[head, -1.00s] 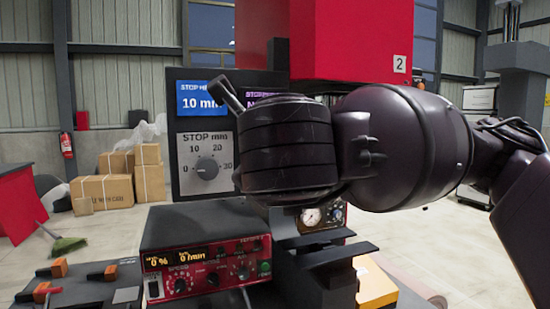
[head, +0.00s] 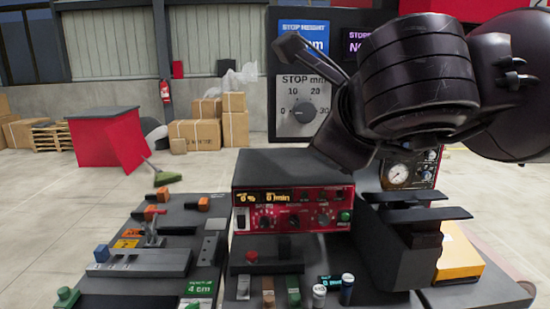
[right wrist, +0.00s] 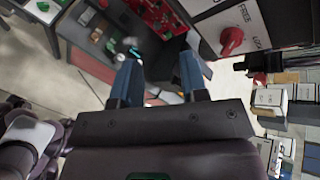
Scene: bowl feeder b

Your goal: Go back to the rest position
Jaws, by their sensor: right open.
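My right gripper shows in the right wrist view (right wrist: 160,62) with its two blue fingers apart and nothing between them. A table with red panels and small parts lies beyond the fingertips, blurred by motion. In the head view my right arm comes in from the upper right, and its thick dark wrist hangs in front of the machine. The fingers cannot be made out there. My left gripper is in neither view.
A red control box (head: 292,209) stands below my right wrist, left of a gauge (head: 398,172) and dark chute plates (head: 428,214). A bench of fixtures (head: 137,262) lies at lower left. A red-knobbed FREE/LOCK panel (right wrist: 232,40) is near the right fingertip. Open floor lies at left.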

